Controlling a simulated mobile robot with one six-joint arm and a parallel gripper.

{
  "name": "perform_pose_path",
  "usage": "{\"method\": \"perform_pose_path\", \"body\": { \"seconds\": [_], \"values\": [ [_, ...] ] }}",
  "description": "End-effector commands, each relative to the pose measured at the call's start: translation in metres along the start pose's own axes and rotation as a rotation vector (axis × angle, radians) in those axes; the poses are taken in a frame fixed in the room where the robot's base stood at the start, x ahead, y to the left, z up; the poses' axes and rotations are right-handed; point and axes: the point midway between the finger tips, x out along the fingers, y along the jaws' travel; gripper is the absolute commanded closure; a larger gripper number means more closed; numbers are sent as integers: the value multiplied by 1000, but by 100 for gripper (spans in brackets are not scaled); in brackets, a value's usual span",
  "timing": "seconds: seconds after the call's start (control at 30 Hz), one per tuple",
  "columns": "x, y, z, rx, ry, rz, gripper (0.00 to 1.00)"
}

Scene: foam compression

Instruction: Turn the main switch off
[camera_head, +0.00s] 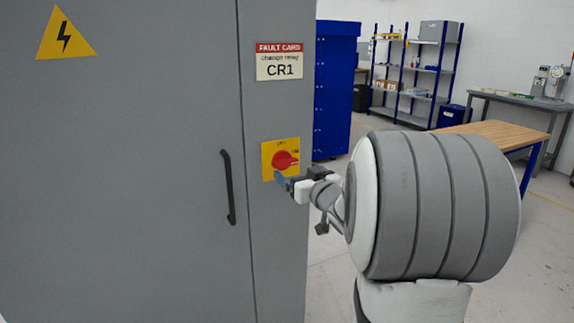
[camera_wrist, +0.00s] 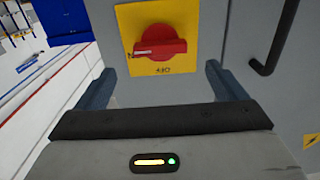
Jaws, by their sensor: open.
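The main switch is a red rotary knob (camera_head: 285,160) on a yellow plate (camera_head: 268,148), on the grey cabinet's front to the right of the door. In the wrist view the red knob (camera_wrist: 160,42) lies straight ahead, its grip bar with a white mark lying roughly across the picture. My gripper (camera_wrist: 166,84) is open and empty, with one finger on each side below the knob and apart from it. In the head view my gripper (camera_head: 283,183) is close in front of the plate's lower right.
The grey cabinet door (camera_head: 150,170) is shut, with a black handle (camera_head: 227,187) left of the switch. A fault card (camera_head: 279,62) reading CR1 is above. A blue cabinet (camera_head: 335,90), shelves (camera_head: 415,70) and a wooden-topped table (camera_head: 500,135) stand behind to the right.

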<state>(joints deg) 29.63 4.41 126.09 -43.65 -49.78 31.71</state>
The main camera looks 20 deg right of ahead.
Motion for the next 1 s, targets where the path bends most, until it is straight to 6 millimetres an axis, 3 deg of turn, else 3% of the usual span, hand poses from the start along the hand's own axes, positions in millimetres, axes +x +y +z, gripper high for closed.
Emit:
{"method": "perform_pose_path", "body": {
  "seconds": [0.4,0.77,1.0],
  "values": [
    [61,0,-1,0,-1,1,9],
    [68,0,0,-1,-1,3,9],
    [68,1,0,-1,-1,4,27]
  ]
}}
